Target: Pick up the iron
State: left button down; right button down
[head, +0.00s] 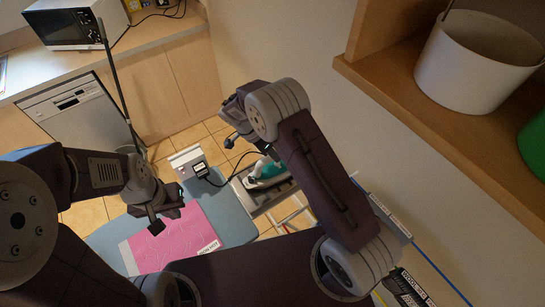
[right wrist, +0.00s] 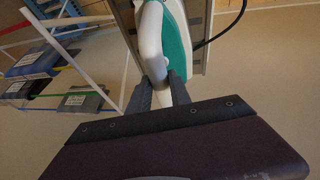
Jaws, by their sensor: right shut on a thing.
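The iron (head: 268,171) is teal and white and sits at the grey metal rest (head: 262,195) by the end of the blue ironing board (head: 222,203). My right arm partly covers it in the head view. In the right wrist view the iron (right wrist: 174,38) shows closer, with its white handle between the fingers of my right gripper (right wrist: 161,88), which is shut on it. A black cord runs from the iron. I cannot tell whether the iron is clear of its rest. My left gripper (head: 156,218) is above the pink cloth (head: 172,240); its finger gap is unclear.
A wooden shelf (head: 455,130) with a white bucket (head: 475,62) juts in at the right. A microwave (head: 75,22) stands on the counter at the back left, above a dishwasher (head: 85,115). Poles and labelled items (right wrist: 88,100) are left in the right wrist view.

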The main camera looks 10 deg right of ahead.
notch_tip(320, 180, up, 2)
jog(key=shift+r+b, duration=0.25)
jog(key=shift+b, duration=0.2)
jog(key=shift+s+r, duration=0.1)
jog(key=shift+r, duration=0.2)
jog(key=s+d+r+b, duration=0.4)
jog(key=s+d+r, duration=0.2)
jog(key=s, duration=0.3)
jog(key=shift+s+d+r, duration=0.15)
jog(key=shift+s+r, duration=0.2)
jog(key=shift+r, duration=0.05)
jog(key=c, duration=1.8)
grip_release()
grip_shut()
